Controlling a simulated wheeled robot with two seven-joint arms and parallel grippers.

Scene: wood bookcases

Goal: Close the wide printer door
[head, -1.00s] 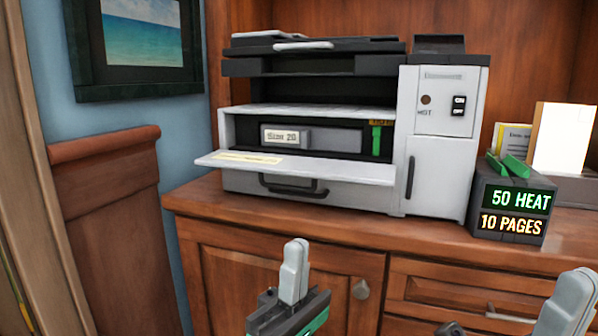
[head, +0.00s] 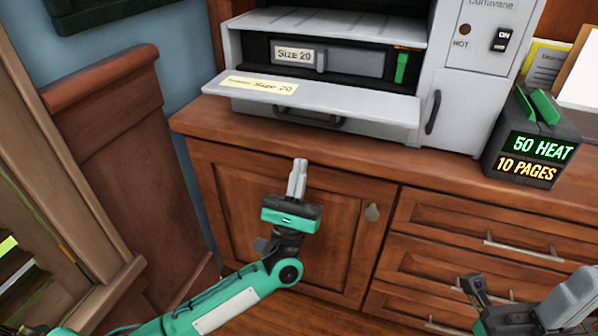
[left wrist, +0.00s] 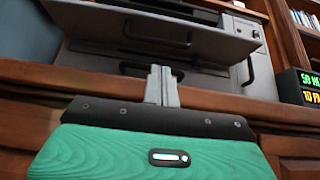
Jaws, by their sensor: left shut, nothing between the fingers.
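The wide printer door (head: 330,102) is a pale grey panel with a "Size 20" label, folded down and open at the printer's (head: 460,95) front. Behind it the dark bay with a grey tray and green tab is exposed. My left gripper (head: 297,180) is shut and empty, pointing up, below the door and in front of the cabinet. In the left wrist view the shut fingers (left wrist: 161,86) point toward the door's underside (left wrist: 165,38), with no contact clear. My right gripper (head: 530,305) is partly in view at the lower right, with nothing seen in it; its finger opening is unclear.
The wooden counter edge (head: 300,148) lies between my left gripper and the printer. A dark box reading "50 HEAT, 10 PAGES" (head: 535,150) stands right of the printer. Cabinet door (head: 240,190) and drawers (head: 480,210) are below. A wood-panelled wall (head: 110,150) is at left.

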